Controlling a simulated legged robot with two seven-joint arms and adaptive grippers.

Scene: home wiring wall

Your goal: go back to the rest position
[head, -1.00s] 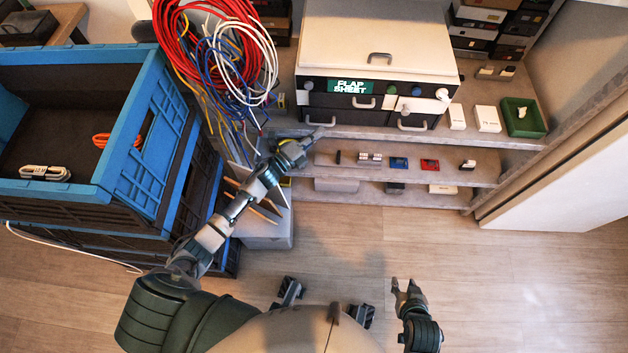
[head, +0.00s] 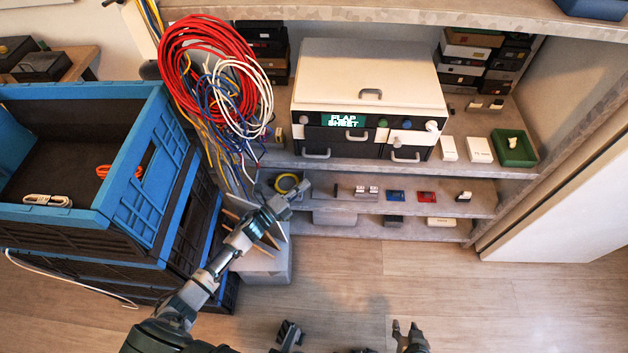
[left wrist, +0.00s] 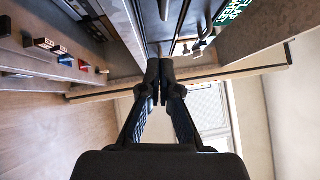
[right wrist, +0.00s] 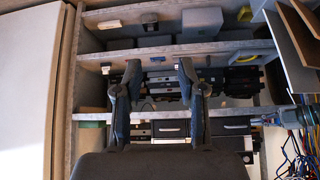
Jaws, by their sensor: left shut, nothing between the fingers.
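My left gripper (head: 302,187) is shut and empty in front of the lower shelf, below the white-topped cabinet (head: 365,68) marked "FLAP SHEET". In the left wrist view its two fingers (left wrist: 159,78) are together, with the shelf beyond them. My right gripper (head: 404,330) is low at the bottom edge of the head view, over the floor and away from the shelves. In the right wrist view its fingers (right wrist: 158,68) stand apart with nothing between them.
Blue and black crates (head: 120,215) stand at the left. Red cable coils (head: 190,60) hang beside the cabinet. A grey box (head: 262,264) sits on the floor near my left arm. A green tray (head: 516,158) is on the upper shelf. The floor (head: 440,285) at right is clear.

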